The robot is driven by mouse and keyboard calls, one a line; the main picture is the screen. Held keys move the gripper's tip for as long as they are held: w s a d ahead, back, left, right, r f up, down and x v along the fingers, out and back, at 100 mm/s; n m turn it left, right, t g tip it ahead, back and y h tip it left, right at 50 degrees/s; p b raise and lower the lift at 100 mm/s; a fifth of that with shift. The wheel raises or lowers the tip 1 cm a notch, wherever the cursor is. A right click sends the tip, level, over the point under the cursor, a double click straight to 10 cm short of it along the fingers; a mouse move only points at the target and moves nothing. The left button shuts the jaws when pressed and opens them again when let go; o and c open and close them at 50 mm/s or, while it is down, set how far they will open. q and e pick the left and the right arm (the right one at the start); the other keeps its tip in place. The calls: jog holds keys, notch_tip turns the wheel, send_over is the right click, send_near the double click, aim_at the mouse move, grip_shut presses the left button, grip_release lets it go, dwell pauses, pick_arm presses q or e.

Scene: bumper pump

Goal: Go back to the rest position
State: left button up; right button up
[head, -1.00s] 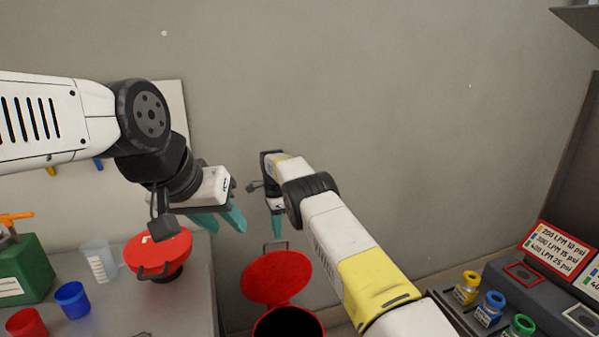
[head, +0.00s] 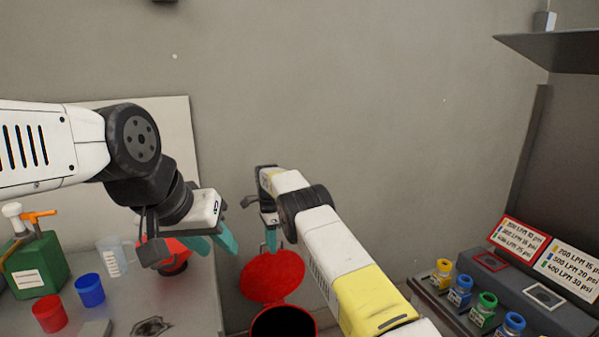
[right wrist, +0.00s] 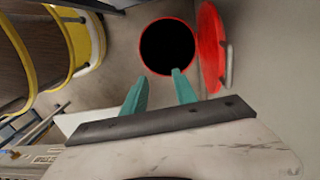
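My left arm comes in from the left in the head view. Its gripper (head: 212,243) has teal fingers that stand apart with nothing between them. It hangs in the air in front of the red round-topped item (head: 176,262) on the left bench and partly hides it. My right arm reaches up from the lower right. Its gripper (head: 270,238) points down above the red bin. In the right wrist view the right gripper (right wrist: 160,90) has its two teal fingers apart and empty, with the bin's dark opening (right wrist: 167,47) beyond them.
The red bin (head: 312,328) stands with its lid (head: 268,277) raised. The left bench holds a green container (head: 38,266), a clear jug (head: 112,257), a blue cup (head: 90,290) and a red cup (head: 50,314). Colour-topped bottles (head: 460,290) stand at the right, below a wall shelf (head: 565,50).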

jog(key=s+d+r+n+t+y, duration=0.1)
jog(key=d+r, duration=0.4)
jog(key=r, duration=0.5)
jog(key=s+d+r+n+y, duration=0.1)
jog(key=s+d+r+n, duration=0.1)
jog(key=d+r, duration=0.55)
jog(key=s+d+r+n+t, duration=0.25)
jog(key=s+d+r, duration=0.25)
jog(key=s+r, duration=0.65)
jog(key=s+d+r+n+t+y, duration=0.1)
jog(key=s+d+r+n, duration=0.15)
jog(key=s, duration=0.35)
jog(key=s+d+r+n, duration=0.2)
jog(key=s+r, duration=0.1)
jog(key=s, duration=0.3)
jog(key=s+d+f+n+t, duration=0.1)
jog(key=s+f+n, duration=0.1)
jog(key=s, duration=0.6)
jog(key=s+d+f+n+t, duration=0.1)
jog(key=s+f+n, duration=0.1)
jog(key=s, duration=0.6)
jog(key=shift+s+f+h, duration=0.15)
jog(key=shift+f+h, duration=0.15)
jog(key=shift+f, duration=0.15)
